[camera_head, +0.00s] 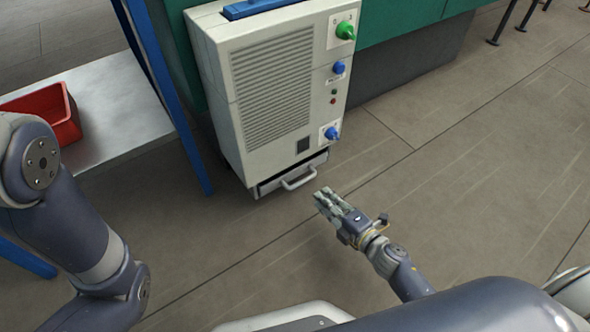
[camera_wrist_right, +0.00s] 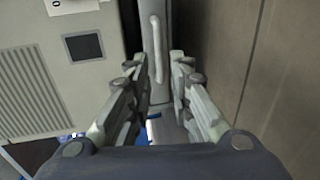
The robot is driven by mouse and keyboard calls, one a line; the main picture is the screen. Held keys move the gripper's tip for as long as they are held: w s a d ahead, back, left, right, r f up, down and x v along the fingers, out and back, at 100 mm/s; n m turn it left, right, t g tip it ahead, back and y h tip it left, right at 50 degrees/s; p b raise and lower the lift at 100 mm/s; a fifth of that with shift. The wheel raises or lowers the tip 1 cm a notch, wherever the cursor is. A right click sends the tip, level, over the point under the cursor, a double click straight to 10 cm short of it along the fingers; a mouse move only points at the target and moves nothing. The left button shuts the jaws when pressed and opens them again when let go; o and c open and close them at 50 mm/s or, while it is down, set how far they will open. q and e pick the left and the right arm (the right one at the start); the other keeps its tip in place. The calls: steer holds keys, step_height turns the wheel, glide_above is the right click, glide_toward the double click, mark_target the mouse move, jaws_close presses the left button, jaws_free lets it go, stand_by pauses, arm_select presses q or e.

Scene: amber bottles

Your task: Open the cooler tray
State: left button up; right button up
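The cooler (camera_head: 275,90) is a tall cream box with a slatted vent on its front. Its tray (camera_head: 275,184) is a low metal drawer at the bottom, with a pale bar handle (camera_head: 299,179). My right gripper (camera_head: 324,194) is just right of the handle in the head view, apart from it. In the right wrist view its fingers (camera_wrist_right: 157,75) are spread, with the tray handle (camera_wrist_right: 156,48) showing between and beyond the tips. Nothing is in its grasp. My left arm shows at the left of the head view, but its gripper is out of frame.
A green knob (camera_head: 345,30) and two blue knobs (camera_head: 332,133) stick out from the cooler's front. A blue-legged table (camera_head: 120,100) with a red bin (camera_head: 62,112) stands to the left. The floor in front and to the right is clear.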

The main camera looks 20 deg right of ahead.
mark_target(304, 180)
steer(key=shift+b+x, duration=2.05)
steer(key=shift+x, duration=3.25)
jaws_close()
